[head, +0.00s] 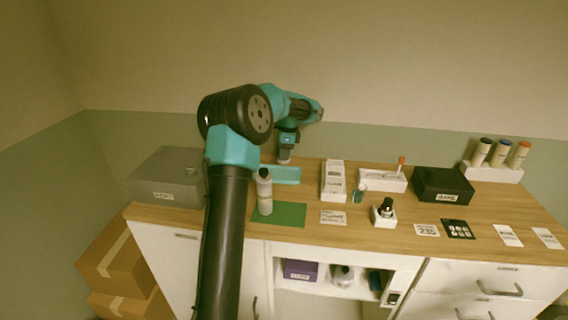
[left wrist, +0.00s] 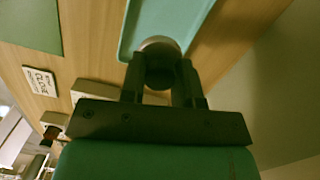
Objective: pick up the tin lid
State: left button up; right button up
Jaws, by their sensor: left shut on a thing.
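My left gripper (head: 286,148) reaches to the back of the counter, just behind the teal tray (head: 283,175). In the left wrist view its fingers (left wrist: 161,82) are shut on a small round metal-looking thing (left wrist: 158,45). In the head view this thing (head: 285,157) shows as a pale grey piece under the fingers. I cannot tell for sure whether it is the tin lid or a whole small tin, nor whether it touches the counter. The teal tray also shows beside it in the left wrist view (left wrist: 190,12). My right gripper is not in view.
A grey-white bottle (head: 264,193) stands on the green mat (head: 292,214), close to my left arm. A large grey box (head: 158,190) is left. White holders (head: 334,182), a dark bottle (head: 385,207) and a black box (head: 442,185) stand to the right. The wall is close behind.

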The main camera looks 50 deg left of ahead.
pick_arm(q)
jog(key=shift+r, duration=1.6)
jog(key=shift+r, duration=0.1)
jog(key=shift+s+a+r+m, duration=0.3)
jog(key=shift+a+r+m, duration=0.1)
jog(key=shift+a+m, duration=0.15)
jog(key=s+a+r+m+t, duration=0.1)
jog(key=s+a+r+m, duration=0.6)
jog(key=m, duration=0.4)
jog(key=shift+a+r+y, duration=0.3)
jog(key=shift+a+r, duration=0.3)
jog(key=shift+r, duration=0.4)
jog(key=shift+f, duration=0.2)
jog(key=shift+f, duration=3)
jog(key=shift+f, duration=0.15)
